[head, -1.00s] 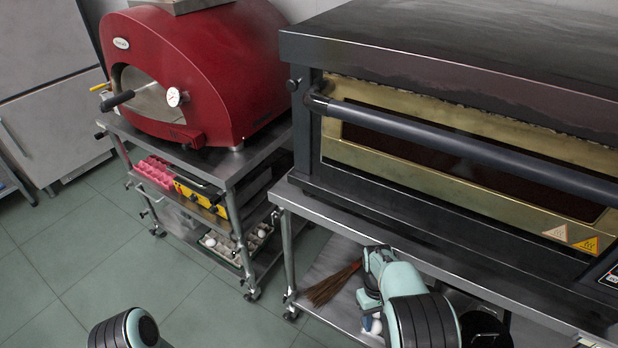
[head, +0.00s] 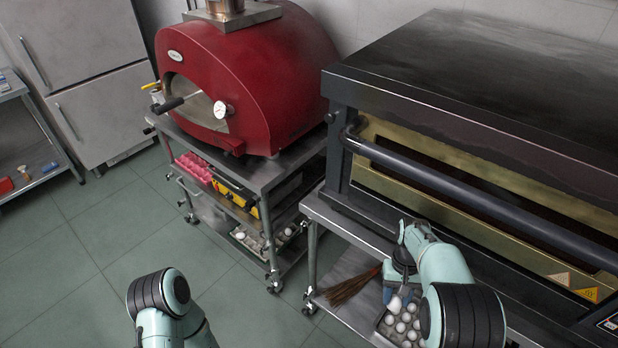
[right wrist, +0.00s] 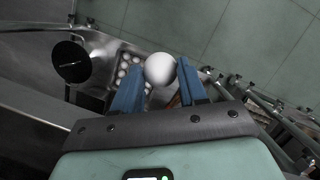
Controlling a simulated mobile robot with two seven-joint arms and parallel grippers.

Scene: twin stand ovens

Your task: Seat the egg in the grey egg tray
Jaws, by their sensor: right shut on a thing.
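A white egg (right wrist: 159,70) sits between the two blue fingers of my right gripper (right wrist: 156,88), which is shut on it. In the head view my right gripper (head: 396,291) points down over the lower shelf of the dark oven's stand. The grey egg tray (head: 382,334) lies below it on that shelf, holding several white eggs and partly hidden by my right arm. The tray also shows in the right wrist view (right wrist: 122,82), beside and beyond the held egg. The held egg looks above the tray; the exact gap is unclear. My left gripper is out of view.
A straw broom (head: 350,286) lies on the shelf left of the tray. The shelf's steel post (head: 312,255) and the dark oven (head: 450,190) bound the space. Another egg tray (head: 253,243) and a pink tray (head: 194,166) are under the red oven (head: 250,80).

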